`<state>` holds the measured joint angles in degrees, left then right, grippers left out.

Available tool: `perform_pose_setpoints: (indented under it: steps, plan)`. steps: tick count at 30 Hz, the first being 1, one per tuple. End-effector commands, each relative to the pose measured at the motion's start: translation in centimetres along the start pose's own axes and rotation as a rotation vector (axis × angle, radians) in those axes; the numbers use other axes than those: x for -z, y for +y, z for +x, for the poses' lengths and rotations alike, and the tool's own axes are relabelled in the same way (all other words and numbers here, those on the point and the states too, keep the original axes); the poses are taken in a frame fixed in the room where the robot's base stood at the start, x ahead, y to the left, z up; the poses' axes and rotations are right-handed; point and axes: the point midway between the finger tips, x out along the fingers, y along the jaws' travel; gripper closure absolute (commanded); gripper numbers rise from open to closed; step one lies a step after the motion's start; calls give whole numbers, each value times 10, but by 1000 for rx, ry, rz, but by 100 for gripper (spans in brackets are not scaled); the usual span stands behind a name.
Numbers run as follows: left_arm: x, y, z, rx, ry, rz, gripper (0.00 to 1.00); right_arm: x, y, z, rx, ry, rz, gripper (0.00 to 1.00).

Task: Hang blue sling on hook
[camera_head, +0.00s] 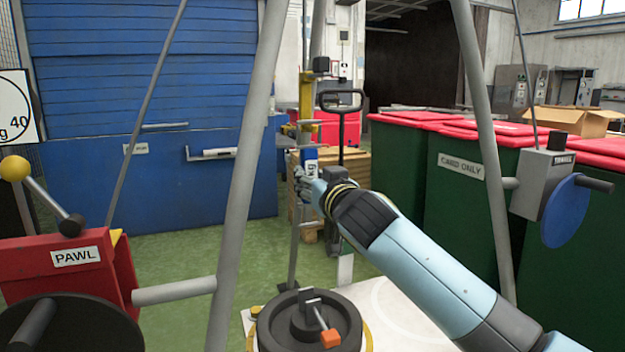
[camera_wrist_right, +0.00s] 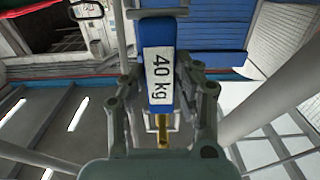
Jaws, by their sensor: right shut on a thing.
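The blue sling (camera_head: 310,153) is a narrow blue piece with a white label, which reads "40 kg" in the right wrist view (camera_wrist_right: 161,75). My right gripper (camera_head: 306,180) is shut on it near the middle of the head view. In the right wrist view the sling lies between the two fingers (camera_wrist_right: 165,105). A yellow upright part (camera_head: 306,110) stands just above the sling in the head view, and a yellow piece (camera_wrist_right: 162,130) shows beyond the sling's end in the wrist view. I cannot tell whether either is the hook, or whether they touch the sling. My left gripper is not in view.
A round black weight (camera_head: 275,330) with an orange-tipped lever (camera_head: 330,338) stands below my arm. Grey frame legs (camera_head: 245,170) rise on both sides. A red PAWL box (camera_head: 75,265) is left, a crank with a blue disc (camera_head: 565,210) right. Green bins (camera_head: 465,215) stand behind.

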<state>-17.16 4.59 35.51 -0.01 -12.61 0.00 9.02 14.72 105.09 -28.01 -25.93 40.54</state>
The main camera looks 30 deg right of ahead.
Motion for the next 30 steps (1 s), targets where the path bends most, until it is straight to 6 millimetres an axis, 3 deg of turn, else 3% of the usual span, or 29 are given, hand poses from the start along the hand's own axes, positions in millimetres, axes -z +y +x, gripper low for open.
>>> perform_pose_setpoints:
  steps: [3,4,10,20,23,30]
  plan:
    - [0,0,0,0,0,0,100,1,0,0,0,2,0,100]
    - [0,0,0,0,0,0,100,1,0,0,0,2,0,67]
    - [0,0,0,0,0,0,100,0,0,0,0,1,0,42]
    - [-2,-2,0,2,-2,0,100,-1,0,-5,0,-2,-1,42]
    - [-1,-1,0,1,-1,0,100,-2,0,-19,1,-2,-2,42]
    - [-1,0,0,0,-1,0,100,-2,0,-72,1,-3,0,42]
